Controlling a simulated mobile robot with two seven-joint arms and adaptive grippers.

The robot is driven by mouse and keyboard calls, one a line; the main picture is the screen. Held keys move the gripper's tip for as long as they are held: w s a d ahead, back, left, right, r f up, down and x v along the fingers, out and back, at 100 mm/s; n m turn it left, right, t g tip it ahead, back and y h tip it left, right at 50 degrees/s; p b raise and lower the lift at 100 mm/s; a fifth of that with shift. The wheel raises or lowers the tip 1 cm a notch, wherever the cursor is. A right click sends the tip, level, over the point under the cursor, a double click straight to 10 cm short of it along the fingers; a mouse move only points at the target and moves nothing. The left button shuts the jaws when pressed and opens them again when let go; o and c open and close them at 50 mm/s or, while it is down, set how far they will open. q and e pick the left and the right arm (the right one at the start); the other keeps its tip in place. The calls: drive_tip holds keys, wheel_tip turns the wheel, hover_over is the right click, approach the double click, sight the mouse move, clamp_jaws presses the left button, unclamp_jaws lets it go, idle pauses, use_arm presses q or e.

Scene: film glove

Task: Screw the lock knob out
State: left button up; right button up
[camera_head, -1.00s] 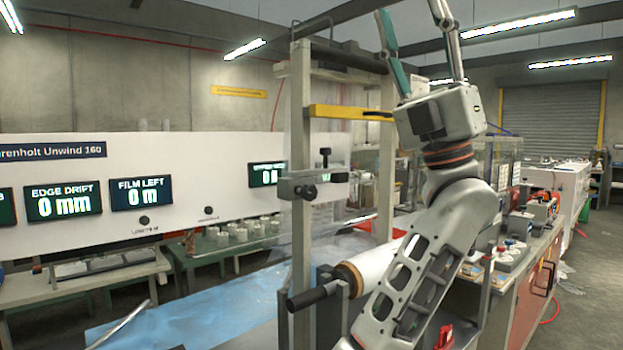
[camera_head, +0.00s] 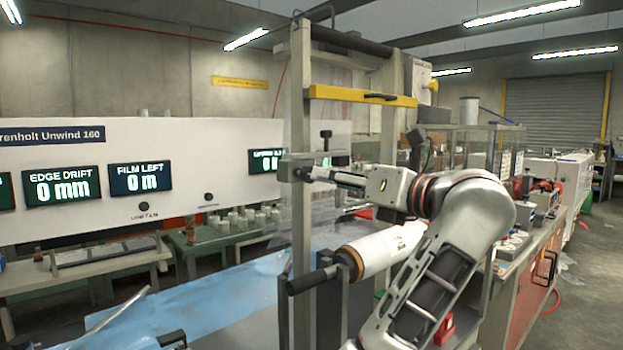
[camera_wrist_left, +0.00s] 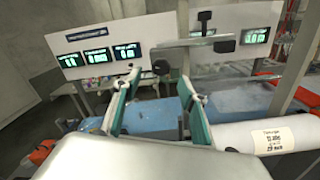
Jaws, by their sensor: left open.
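A round black knob (camera_wrist_left: 161,67) sits on the grey bracket in the left wrist view. In the head view the bracket (camera_head: 297,160) is on the tall post, with the knob (camera_head: 304,173) just below it. A black T-shaped handle (camera_head: 326,135) stands above the bracket; it also shows in the wrist view (camera_wrist_left: 204,17). My left gripper (camera_head: 318,176) points left at the knob. In the wrist view its green-lined fingers (camera_wrist_left: 160,82) are apart, with the knob between and just past the tips. I cannot tell whether they touch it. My right gripper is not in view.
A yellow bar (camera_head: 350,95) crosses the frame above the gripper. A white film roll (camera_head: 385,250) with a black handle (camera_head: 312,280) lies below my forearm. A white display panel (camera_head: 150,205) stands behind, and a blue film sheet (camera_head: 210,302) spreads at left.

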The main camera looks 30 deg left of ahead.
sight(305, 174)
use_arm(q)
drive_tip(key=x, duration=0.7)
drive_tip(key=shift+w+a+f, duration=0.15)
drive_tip(key=shift+a, duration=0.25)
drive_tip(key=c, duration=1.1)
